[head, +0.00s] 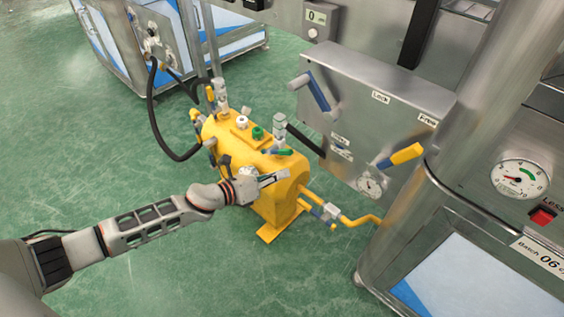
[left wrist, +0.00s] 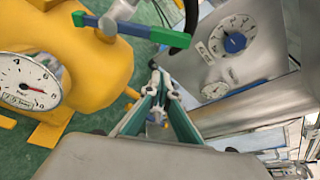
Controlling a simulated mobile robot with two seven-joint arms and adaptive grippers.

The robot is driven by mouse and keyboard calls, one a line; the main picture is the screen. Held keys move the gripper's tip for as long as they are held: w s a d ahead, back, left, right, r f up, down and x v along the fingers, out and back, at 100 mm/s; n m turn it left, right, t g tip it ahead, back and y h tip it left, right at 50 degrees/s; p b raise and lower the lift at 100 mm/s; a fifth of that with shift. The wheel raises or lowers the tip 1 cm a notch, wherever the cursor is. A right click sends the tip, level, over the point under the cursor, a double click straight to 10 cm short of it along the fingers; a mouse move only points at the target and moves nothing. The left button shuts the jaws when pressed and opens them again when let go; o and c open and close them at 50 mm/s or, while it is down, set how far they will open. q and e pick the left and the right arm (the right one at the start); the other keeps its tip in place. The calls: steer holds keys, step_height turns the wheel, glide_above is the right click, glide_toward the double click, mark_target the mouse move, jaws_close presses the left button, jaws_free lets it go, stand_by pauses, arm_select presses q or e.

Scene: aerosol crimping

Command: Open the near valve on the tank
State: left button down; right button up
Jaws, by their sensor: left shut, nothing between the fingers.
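The yellow tank (head: 230,136) stands on the floor in the middle of the head view; its yellow side (left wrist: 95,65) fills the upper left of the left wrist view. A valve with a green handle (head: 284,152) sits at the tank's near end. A valve with a blue and green handle (left wrist: 122,25) shows at the top of the left wrist view. My left gripper (head: 287,176) is shut and empty, in front of the tank's near end and below the green handle in the picture. Its fingers (left wrist: 154,68) point toward the gap between tank and panel, apart from the handle. My right gripper is not in view.
A grey panel (head: 350,90) with a blue lever (head: 318,91) and a yellow-tipped lever (head: 399,156) stands right of the tank. A yellow pipe (head: 358,221) with a blue-handled valve (head: 328,213) runs from the tank.

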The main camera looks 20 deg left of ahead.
mark_target(281, 150)
arm_select(q)
steer(key=w+r, duration=0.1)
steer(key=w+a+r, duration=0.1)
steer(key=shift+w+a+r, duration=0.1)
steer(key=shift+w+r, duration=0.15)
steer(key=shift+r, duration=0.1)
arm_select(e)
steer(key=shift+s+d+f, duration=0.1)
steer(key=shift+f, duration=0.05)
arm_select(q)
steer(key=shift+r, duration=0.1)
